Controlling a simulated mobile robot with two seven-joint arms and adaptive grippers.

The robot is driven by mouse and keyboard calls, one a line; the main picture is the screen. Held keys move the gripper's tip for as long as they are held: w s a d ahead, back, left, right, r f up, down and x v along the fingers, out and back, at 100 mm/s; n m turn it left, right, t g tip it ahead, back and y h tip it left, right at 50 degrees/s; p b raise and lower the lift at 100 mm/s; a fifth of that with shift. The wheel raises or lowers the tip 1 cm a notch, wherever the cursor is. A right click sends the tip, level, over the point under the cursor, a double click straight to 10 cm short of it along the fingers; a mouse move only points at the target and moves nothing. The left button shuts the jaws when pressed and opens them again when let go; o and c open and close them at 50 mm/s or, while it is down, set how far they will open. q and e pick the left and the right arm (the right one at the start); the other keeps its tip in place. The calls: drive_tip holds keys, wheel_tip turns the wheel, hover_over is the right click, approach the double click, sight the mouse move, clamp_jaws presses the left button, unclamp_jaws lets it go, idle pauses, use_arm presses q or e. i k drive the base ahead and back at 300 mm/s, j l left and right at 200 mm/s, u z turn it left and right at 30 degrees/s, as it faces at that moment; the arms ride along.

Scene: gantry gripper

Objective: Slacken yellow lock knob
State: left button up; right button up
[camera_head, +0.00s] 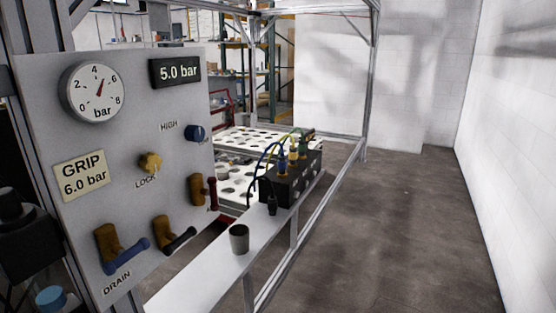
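The yellow lock knob (150,163) sits on the grey upright panel (110,210) at the left, just above the label LOCK. A round gauge (92,93) marked in bar is at the panel's top left. A black display (175,72) beside it reads 5.0 bar. A plate (81,176) left of the knob reads GRIP 6.0 bar. Neither of my grippers can be made out in this view, and nothing touches the knob.
A blue knob (195,133) marked HIGH is right of the yellow one. Brass valves with blue (127,257), black (180,241) and red (212,193) handles are lower down. A grey cup (239,239) and black box (292,180) stand on the white shelf (190,280). Floor at right is clear.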

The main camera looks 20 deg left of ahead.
sight(151, 162)
drive_tip(key=j+u, duration=0.1)
drive_tip(key=u, duration=1.2)
